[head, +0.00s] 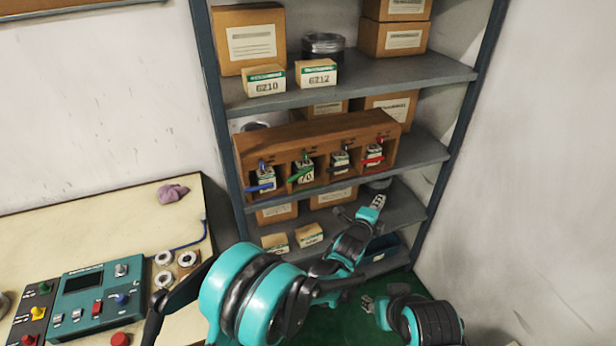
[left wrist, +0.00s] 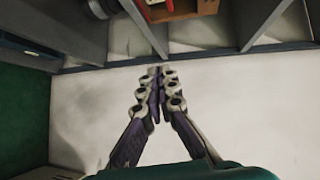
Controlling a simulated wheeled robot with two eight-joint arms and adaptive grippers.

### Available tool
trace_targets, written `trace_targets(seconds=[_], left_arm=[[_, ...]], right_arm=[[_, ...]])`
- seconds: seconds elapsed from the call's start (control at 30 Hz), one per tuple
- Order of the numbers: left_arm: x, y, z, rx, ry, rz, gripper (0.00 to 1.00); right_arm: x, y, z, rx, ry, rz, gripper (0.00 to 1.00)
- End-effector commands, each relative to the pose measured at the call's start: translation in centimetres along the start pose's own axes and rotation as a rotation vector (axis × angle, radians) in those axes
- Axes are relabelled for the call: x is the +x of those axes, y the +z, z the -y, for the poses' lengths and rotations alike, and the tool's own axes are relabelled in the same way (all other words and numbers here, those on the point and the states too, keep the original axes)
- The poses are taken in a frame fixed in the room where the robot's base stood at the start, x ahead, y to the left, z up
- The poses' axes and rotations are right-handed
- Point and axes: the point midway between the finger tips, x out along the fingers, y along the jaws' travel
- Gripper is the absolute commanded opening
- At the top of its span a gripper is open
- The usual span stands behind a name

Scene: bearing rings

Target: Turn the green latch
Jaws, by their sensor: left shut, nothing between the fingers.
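The green latch (head: 301,174) is a slanted bar across the front of the second compartment from the left in a wooden box (head: 300,132) on the middle shelf. A small labelled carton shows behind it. My left gripper (head: 378,201) is shut and empty, to the right of and below the green latch, apart from it. In the left wrist view, its fingers (left wrist: 157,72) are together, with the wooden box's corner (left wrist: 190,10) and something red above them. The green latch is not seen there. My right gripper (head: 367,304) is low by the floor; its finger opening is unclear.
A blue latch (head: 261,187) is left of the green one; a dark latch (head: 340,168) and a red latch (head: 374,161) are to its right. Cartons fill the shelves above and below. A workbench (head: 100,215) with a control box (head: 90,298) stands at left.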

Motion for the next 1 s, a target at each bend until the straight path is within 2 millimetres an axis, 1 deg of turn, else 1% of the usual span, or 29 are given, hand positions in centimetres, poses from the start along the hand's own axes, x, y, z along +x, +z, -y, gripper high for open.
trace_targets(seconds=[0.03, 0.07, 0.1, 0.17, 0.2, 0.3, 0.4, 0.5, 0.63, 0.77, 1.0], left_arm=[[-0.2, 1.4, -1.2, 0.141, 0.078, 0.047, 0.00], [-0.4, 2.5, -2.1, 0.228, 0.126, 0.082, 0.00], [-0.8, 4.1, -2.9, 0.340, 0.188, 0.132, 0.00], [-1.6, 6.8, -3.7, 0.496, 0.272, 0.214, 0.00], [-2.2, 8.6, -3.9, 0.589, 0.322, 0.270, 0.00], [-4.0, 12.5, -3.4, 0.775, 0.421, 0.403, 0.00], [-5.6, 15.1, -2.4, 0.893, 0.482, 0.504, 0.00], [-6.4, 16.4, -1.8, 0.952, 0.512, 0.559, 0.00], [-6.1, 17.3, -1.8, 0.970, 0.521, 0.578, 0.00], [-4.6, 18.6, -2.2, 0.967, 0.521, 0.579, 0.00], [-0.7, 22.0, -3.1, 0.966, 0.520, 0.577, 0.00]], right_arm=[[-0.5, -0.3, 0.0, 0.000, 0.000, 0.000, 0.40], [-0.7, -0.5, 0.0, 0.000, 0.000, 0.000, 0.40], [-0.8, -0.6, 0.0, 0.000, 0.000, 0.000, 0.40], [-1.1, -0.8, 0.0, 0.000, 0.000, 0.000, 0.40], [-1.3, -0.9, 0.0, 0.000, 0.000, 0.000, 0.40], [-1.6, -1.1, 0.0, 0.000, 0.000, 0.000, 0.40], [-1.7, -1.2, 0.0, 0.000, 0.000, 0.000, 0.40], [-1.8, -1.3, 0.0, 0.000, 0.000, 0.000, 0.40], [-1.6, -1.1, 0.0, 0.000, 0.000, 0.000, 0.40], [-1.1, -0.8, 0.0, 0.000, 0.000, 0.000, 0.40], [0.1, 0.1, 0.0, 0.000, 0.000, 0.000, 0.40]])
